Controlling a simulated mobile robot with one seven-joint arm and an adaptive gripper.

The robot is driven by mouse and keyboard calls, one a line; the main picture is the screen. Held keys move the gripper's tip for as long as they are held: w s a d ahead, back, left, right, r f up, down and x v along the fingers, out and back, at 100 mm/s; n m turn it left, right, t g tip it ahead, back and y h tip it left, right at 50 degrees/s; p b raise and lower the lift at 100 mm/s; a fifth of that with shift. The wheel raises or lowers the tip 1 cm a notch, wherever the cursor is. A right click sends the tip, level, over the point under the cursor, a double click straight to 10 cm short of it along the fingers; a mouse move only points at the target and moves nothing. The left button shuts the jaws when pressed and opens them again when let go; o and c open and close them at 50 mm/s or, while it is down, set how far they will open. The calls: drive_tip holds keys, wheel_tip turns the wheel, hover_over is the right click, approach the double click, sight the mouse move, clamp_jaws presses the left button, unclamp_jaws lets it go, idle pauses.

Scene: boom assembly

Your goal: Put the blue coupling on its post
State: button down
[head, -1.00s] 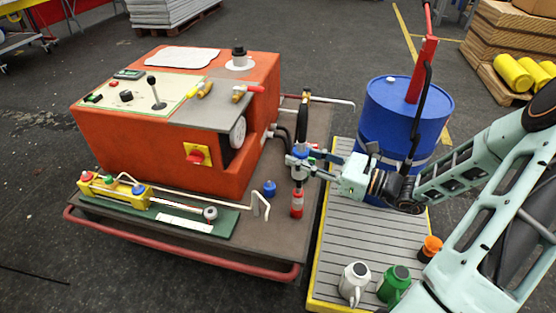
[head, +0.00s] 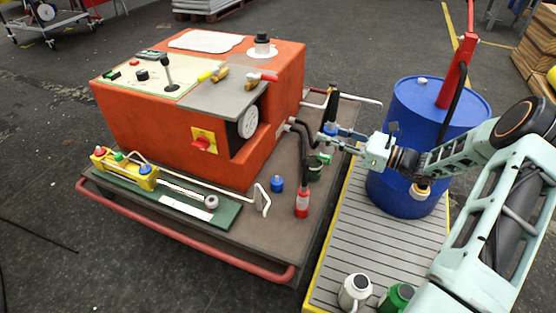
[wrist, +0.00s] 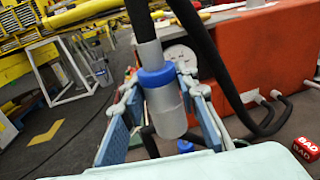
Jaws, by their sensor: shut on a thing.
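The blue coupling (wrist: 158,88), a grey cylinder with a blue collar on a dark hose, is between the fingers of my gripper (wrist: 163,104) in the wrist view. It hangs roughly upright, with its lower end clear of the cart. In the head view my gripper (head: 332,134) is above the cart's right edge, and the coupling is small and partly hidden there. A short blue fitting (head: 277,184) stands on the cart deck, left of and nearer than my gripper. A yellow block (head: 124,170) at the cart's left carries red, green and blue-topped posts; the blue one (head: 145,169) is rightmost.
The orange machine (head: 215,150) fills the cart's back. A blue drum (head: 405,195) stands on the slatted platform (head: 385,250) at right. White (head: 355,292) and green (head: 397,298) cans stand in front.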

drive_tip(key=shift+w+a+f+n+g+y+b, duration=0.35)
drive_tip(key=shift+w+a+f+n+g+b, duration=0.9)
drive_tip(key=shift+a+f, duration=1.95)
drive_tip(key=shift+w+a+f+n+g+y+b, duration=0.3)
drive_tip(key=shift+w+a+f+g+b, duration=1.15)
drive_tip(key=shift+f, duration=3)
drive_tip(key=shift+w+a+f+n+g+y+b, duration=0.5)
drive_tip(key=shift+w+a+f+b, duration=1.6)
drive_tip(key=shift+a+f, duration=1.35)
drive_tip(key=shift+d+f, duration=0.3)
drive_tip(key=shift+d, duration=0.05)
drive_tip(key=shift+a+f, duration=0.1)
drive_tip(key=shift+f, duration=0.55)
drive_tip(key=c, duration=1.8)
unclamp_jaws()
drive_tip(key=shift+s+f, duration=0.1)
